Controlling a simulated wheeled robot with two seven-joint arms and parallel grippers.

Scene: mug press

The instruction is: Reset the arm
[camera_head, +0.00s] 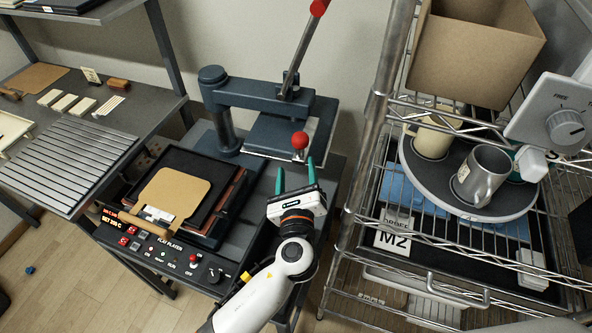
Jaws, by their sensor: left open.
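My left gripper (295,178) is in the middle of the view, with its two green fingers spread apart and nothing between them. Its white arm comes up from the bottom. The fingers point towards the dark blue press (262,100), just below a red ball knob (300,141); I cannot tell whether they touch it. The press's long lever (305,45) stands up, tilted to the right, with a red tip. My right gripper is not in view.
A control panel (165,250) and a tan pad (172,192) lie left of my arm. At the right, a wire rack (355,180) holds a round grey tray (415,165) with mugs, including a grey mug (483,175), and a cardboard box (475,55). A slatted bench (65,160) stands at the left.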

